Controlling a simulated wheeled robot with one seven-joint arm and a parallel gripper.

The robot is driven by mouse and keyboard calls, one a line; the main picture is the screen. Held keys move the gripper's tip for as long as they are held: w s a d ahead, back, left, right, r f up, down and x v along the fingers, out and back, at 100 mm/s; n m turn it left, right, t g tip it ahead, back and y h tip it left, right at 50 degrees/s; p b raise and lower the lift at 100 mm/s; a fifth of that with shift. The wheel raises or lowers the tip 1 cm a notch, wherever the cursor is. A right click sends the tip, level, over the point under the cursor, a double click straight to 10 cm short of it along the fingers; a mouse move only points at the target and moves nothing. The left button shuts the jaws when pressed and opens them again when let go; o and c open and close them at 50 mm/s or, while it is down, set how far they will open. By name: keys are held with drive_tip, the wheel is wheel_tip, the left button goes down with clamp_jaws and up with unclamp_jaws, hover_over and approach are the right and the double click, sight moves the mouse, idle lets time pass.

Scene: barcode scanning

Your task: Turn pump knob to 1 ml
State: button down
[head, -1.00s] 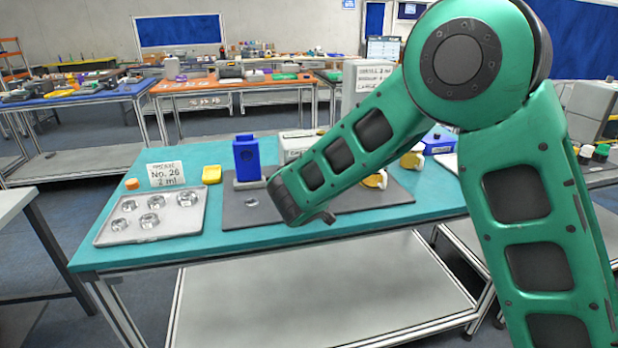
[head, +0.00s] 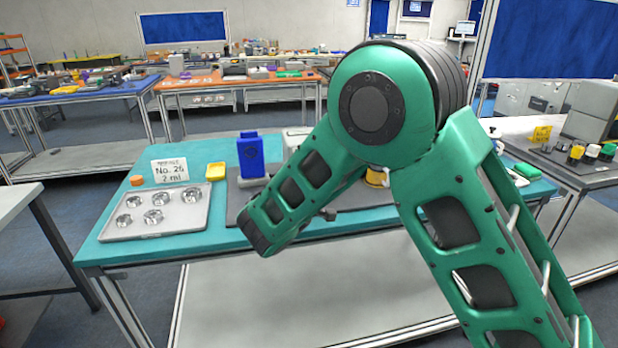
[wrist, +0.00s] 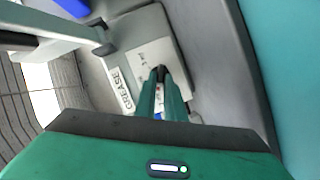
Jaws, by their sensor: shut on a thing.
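The grease pump (wrist: 130,38) is a pale grey box with a GREASE label in the wrist view. Its white dial plate (wrist: 146,57) has small marks that I cannot read. My gripper (wrist: 161,90) is shut on the small dark knob (wrist: 160,71) at the plate; the fingers hide most of it, so I cannot tell its setting. In the head view, only a bit of the pump (head: 294,137) shows behind my green arm, and my gripper is hidden there.
A card (head: 170,172) reads No. 26, 2 ml.

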drive_tip(key=shift+w+d+f+h, duration=0.2)
drive_tip(key=shift+w+d+h, duration=0.1)
drive_tip(key=shift+d, duration=0.3)
drive_tip(key=c, duration=1.8)
unclamp_jaws()
drive_tip(key=shift+c, duration=0.2)
drive_tip(key=shift+r, duration=0.1)
drive_tip(key=shift+w+a+r, duration=0.1)
drive_tip(key=shift+a+r, duration=0.05)
drive_tip(key=shift+r, duration=0.1)
drive_tip(key=shift+s+a+f, duration=0.1)
drive_tip(key=shift+s+f, duration=0.15)
drive_tip(key=shift+s, duration=0.05)
drive_tip(key=v, duration=0.9)
drive_tip(key=shift+s, duration=0.85)
